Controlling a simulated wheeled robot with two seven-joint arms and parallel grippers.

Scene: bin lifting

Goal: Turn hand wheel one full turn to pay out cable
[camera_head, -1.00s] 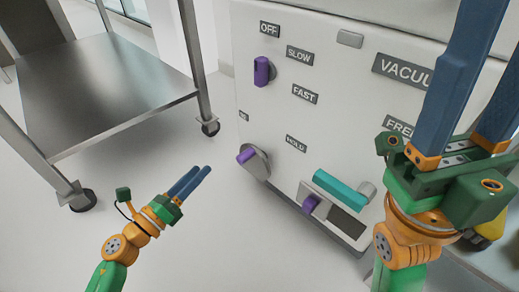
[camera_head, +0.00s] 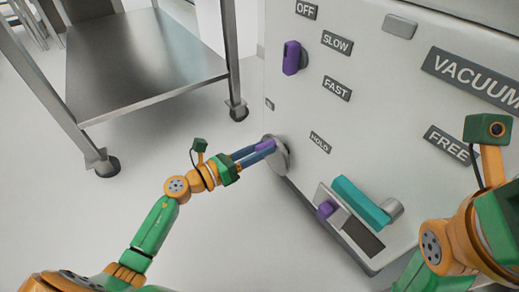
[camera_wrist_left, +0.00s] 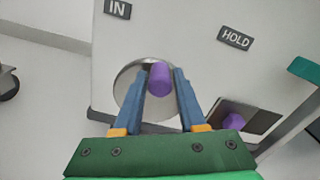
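The hand wheel (camera_head: 281,160) is a grey disc low on the left side of the machine's white front panel, with a purple handle (camera_head: 265,146). In the left wrist view the fingers (camera_wrist_left: 161,72) stand apart with narrow gaps beside the handle. My right gripper shows only partly at the right edge, its fingers outside the picture. No cable can be made out.
The white panel (camera_head: 300,110) carries a purple knob (camera_head: 292,58) by the OFF, SLOW and FAST signs. A teal handle (camera_head: 361,202) and a small purple knob (camera_head: 326,209) sit lower right. A steel table (camera_head: 150,60) stands at left. Floor between is clear.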

